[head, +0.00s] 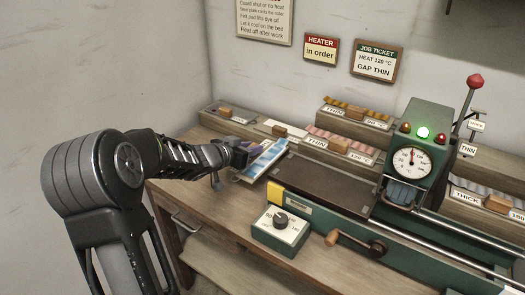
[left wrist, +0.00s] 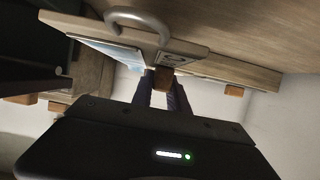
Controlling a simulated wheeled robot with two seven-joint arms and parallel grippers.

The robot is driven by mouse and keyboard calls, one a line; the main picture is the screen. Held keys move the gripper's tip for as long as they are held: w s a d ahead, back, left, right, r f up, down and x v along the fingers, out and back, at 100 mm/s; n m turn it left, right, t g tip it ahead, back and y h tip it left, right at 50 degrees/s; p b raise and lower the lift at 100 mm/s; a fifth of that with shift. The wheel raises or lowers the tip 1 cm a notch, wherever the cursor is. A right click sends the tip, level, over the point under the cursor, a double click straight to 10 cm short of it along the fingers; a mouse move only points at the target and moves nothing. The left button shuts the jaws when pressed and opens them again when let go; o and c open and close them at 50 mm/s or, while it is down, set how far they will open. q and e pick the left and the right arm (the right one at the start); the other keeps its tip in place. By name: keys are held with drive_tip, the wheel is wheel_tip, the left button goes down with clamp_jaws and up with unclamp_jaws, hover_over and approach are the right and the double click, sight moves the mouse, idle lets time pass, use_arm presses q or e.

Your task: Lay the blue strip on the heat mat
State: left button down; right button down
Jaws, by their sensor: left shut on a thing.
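The blue strip (head: 266,158), patterned in lighter and darker blue, lies tilted along a pale board at the bench's left end. In the left wrist view its light blue face (left wrist: 112,54) shows in part. My left gripper (head: 240,152) is at its left end. In the left wrist view the fingers (left wrist: 163,95) are shut on a small wooden block (left wrist: 163,78) at the board's edge. Whether the board touches the bench I cannot tell. The dark brown flat bed (head: 318,188), which looks like the heat mat, lies bare to the right. My right gripper is not in view.
Racks of pink (head: 335,138) and yellow strips (head: 350,108) stand behind the bed. A green machine (head: 418,150) with a dial, lit green lamp and red-knobbed lever stands right of it. A control box (head: 280,230) and a crank (head: 360,243) are in front.

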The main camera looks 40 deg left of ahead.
use_arm(q)
drive_tip(key=a+p, duration=0.2)
drive_tip(key=a, duration=1.3)
drive_tip(key=shift+s, duration=0.2)
drive_tip(key=shift+r+p, duration=0.95)
drive_tip(key=shift+p, duration=0.05)
